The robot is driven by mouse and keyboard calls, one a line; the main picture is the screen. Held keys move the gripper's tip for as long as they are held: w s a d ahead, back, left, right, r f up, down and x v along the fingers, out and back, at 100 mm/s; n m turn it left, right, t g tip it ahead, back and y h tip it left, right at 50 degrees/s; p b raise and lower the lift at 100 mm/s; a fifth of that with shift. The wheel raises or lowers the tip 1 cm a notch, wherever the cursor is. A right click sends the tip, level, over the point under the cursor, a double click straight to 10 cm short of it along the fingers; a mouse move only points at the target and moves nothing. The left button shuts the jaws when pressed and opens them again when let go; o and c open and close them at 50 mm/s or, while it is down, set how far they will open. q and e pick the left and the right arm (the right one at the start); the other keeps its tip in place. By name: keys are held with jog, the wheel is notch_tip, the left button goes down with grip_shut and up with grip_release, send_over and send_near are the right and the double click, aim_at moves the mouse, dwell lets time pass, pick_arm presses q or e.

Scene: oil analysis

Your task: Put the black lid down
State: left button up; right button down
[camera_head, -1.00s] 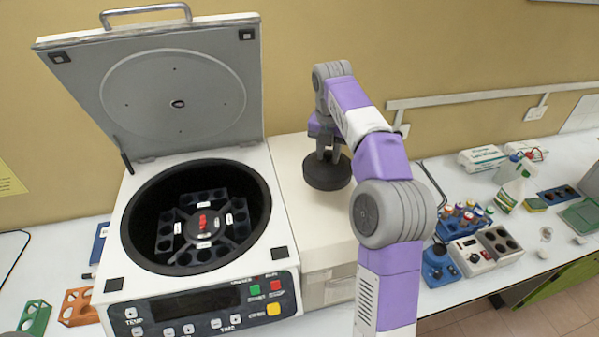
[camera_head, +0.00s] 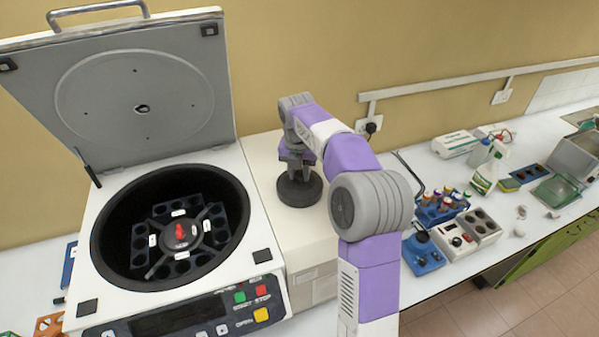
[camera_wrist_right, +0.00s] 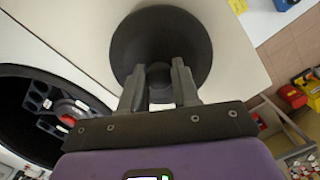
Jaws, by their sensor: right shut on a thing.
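The black lid (camera_head: 300,190) is a round dark disc with a knob on top. It is level at the top of the cream box right of the centrifuge; I cannot tell whether it touches the surface. My right gripper (camera_head: 296,160) comes down from above and is shut on the knob. In the right wrist view the lid (camera_wrist_right: 190,50) lies beyond the fingers, and the right gripper (camera_wrist_right: 158,88) has its fingers on either side of the knob. My left gripper is not in view.
The centrifuge (camera_head: 265,230) stands open at left, its cover raised and its rotor (camera_head: 180,235) exposed. The cream box (camera_head: 318,228) has bare top around the lid. At right on the bench are a tube rack (camera_head: 440,208), a spray bottle (camera_head: 487,175) and small devices.

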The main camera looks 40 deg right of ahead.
aim_at(298, 184)
jog(key=shift+f, duration=0.1)
jog(key=c, duration=0.8)
grip_release()
jog(key=r, duration=0.4)
jog(key=r+p, duration=0.1)
jog(key=r, duration=0.3)
jog(key=a+r+p, duration=0.1)
jog(key=r, duration=0.3)
jog(key=shift+s+r, duration=0.1)
jog(key=shift+s, duration=0.3)
